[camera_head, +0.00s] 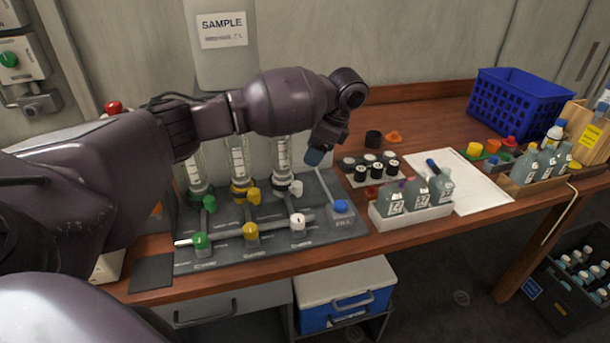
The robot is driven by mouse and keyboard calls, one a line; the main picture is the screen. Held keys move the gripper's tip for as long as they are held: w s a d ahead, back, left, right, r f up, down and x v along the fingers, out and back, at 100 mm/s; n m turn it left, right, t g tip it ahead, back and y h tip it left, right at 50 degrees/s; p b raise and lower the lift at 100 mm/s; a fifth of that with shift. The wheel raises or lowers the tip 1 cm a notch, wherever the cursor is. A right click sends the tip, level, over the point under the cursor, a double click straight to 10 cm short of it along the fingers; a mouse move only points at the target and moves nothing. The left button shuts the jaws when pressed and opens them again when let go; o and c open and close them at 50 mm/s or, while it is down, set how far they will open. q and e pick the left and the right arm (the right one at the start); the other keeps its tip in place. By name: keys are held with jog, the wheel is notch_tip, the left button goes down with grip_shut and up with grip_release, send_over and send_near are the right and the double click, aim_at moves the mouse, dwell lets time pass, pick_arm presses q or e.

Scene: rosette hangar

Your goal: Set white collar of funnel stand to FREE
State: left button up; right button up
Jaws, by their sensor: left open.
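A grey stand (275,238) on the bench carries three upright clear tubes with green, yellow and white fittings. A white fitting (296,188) sits at the foot of the right tube (284,155). A white knob (297,220) is lower on the stand's sloping face; its setting and label are too small to read. My left gripper (316,156) reaches over from the left and points down, above and right of the white fitting, apart from it. It is open, with a blue tip showing; its fingers are hard to make out. My right gripper is not in view.
Green (201,241) and yellow (250,231) knobs sit left of the white one, and a blue FILL button (340,206) right of it. A white bottle tray (411,208), black-capped vials and a blue basket (518,103) are further right. My left arm hides the tube tops.

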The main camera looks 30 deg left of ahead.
aim_at(297, 183)
pick_arm(q)
jog(key=b+x, duration=0.1)
jog(key=x, duration=0.8)
jog(key=shift+s+f, duration=0.1)
jog(key=shift+f, duration=0.1)
jog(key=shift+s+a+f, duration=0.1)
jog(key=shift+a+f, duration=0.1)
jog(key=shift+f, duration=0.4)
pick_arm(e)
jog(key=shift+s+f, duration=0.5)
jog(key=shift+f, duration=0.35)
pick_arm(q)
grip_shut()
